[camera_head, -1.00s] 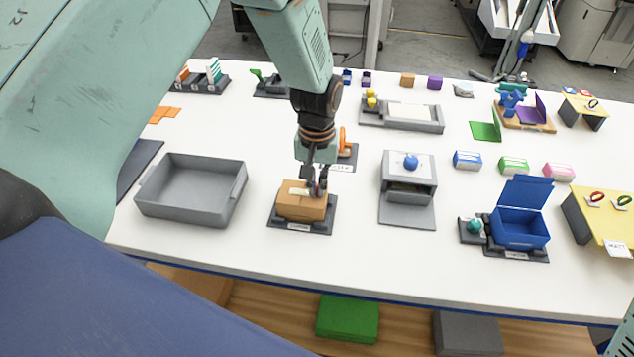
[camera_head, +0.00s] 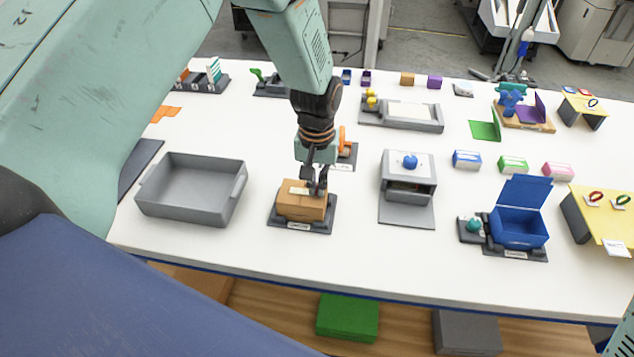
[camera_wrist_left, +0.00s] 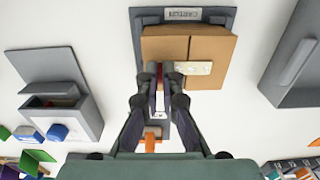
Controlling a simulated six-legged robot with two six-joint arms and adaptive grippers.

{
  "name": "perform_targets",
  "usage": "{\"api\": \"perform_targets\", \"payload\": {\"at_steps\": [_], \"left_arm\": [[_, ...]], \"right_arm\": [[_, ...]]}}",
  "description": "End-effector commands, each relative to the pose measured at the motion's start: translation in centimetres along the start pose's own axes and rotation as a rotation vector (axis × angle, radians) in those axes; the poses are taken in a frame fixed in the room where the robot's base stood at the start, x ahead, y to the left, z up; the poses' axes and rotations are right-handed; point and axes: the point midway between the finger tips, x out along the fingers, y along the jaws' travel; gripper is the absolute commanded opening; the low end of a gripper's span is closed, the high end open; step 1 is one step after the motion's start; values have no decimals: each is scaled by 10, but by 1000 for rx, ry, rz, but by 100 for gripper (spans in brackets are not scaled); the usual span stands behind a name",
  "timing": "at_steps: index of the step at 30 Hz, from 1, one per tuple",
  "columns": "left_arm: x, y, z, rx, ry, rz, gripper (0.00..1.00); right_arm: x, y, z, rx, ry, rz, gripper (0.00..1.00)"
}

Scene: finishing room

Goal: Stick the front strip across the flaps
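The brown carton (camera_head: 301,207) sits on a dark base plate (camera_head: 290,229) near the table's front. In the left wrist view, the carton (camera_wrist_left: 208,47) has its top flaps lying shut, with a seam between them. A short cream strip (camera_wrist_left: 196,68) lies across the seam near one edge; it also shows in the head view (camera_head: 298,190). My left gripper (camera_head: 316,188) points down at the carton top beside the strip. In the left wrist view its fingertips (camera_wrist_left: 166,72) are close together at the strip's left end. Whether they grip anything is unclear. My right gripper is out of view.
A grey tray (camera_head: 190,188) stands left of the carton, and a grey box with a blue ball (camera_head: 410,161) stands to the right. An orange dispenser (camera_head: 343,140) is just behind the gripper. A blue open box (camera_head: 519,228) is farther right. White table is bare between these.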

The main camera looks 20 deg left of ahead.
Motion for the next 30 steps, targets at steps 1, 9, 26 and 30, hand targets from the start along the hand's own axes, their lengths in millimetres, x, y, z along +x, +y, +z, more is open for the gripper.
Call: {"api": "perform_targets", "payload": {"at_steps": [1, 9, 26, 30], "left_arm": [[3, -1, 4, 0, -10, -3, 0], [3, -1, 4, 0, -11, -3, 0], [-1, -1, 2, 0, -7, -2, 18], [-1, 0, 2, 0, -4, -1, 30]], "right_arm": [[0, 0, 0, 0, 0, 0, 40], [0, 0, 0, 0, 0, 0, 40], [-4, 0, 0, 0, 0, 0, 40], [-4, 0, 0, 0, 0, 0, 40]]}}
